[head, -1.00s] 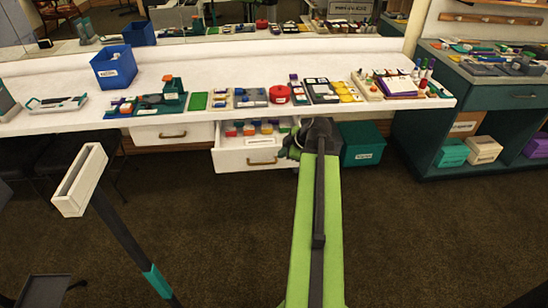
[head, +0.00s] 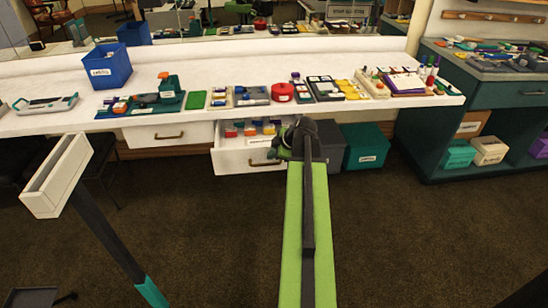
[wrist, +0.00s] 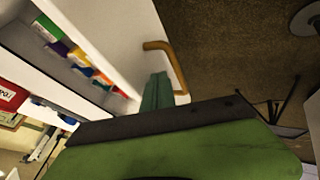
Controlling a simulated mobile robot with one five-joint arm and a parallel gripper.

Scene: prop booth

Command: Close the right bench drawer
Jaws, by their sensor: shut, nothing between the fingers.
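The right bench drawer (head: 232,162) is pulled out from under the white bench, with colourful small items (head: 246,129) inside. Its white front (wrist: 126,28) and brass handle (wrist: 178,68) show in the wrist view. My gripper (head: 283,146) is at the right part of the drawer front, beside the handle. In the wrist view its green fingers (wrist: 157,92) are shut and empty, close to the front near the handle. I cannot tell whether they touch it. My gripper hides the drawer's right end in the head view.
The left drawer (head: 153,134) looks shut. The white benchtop (head: 300,112) above holds many small items and a blue bin (head: 110,68). A teal bin (head: 366,147) and a dark bin (head: 332,147) stand right of the drawer.

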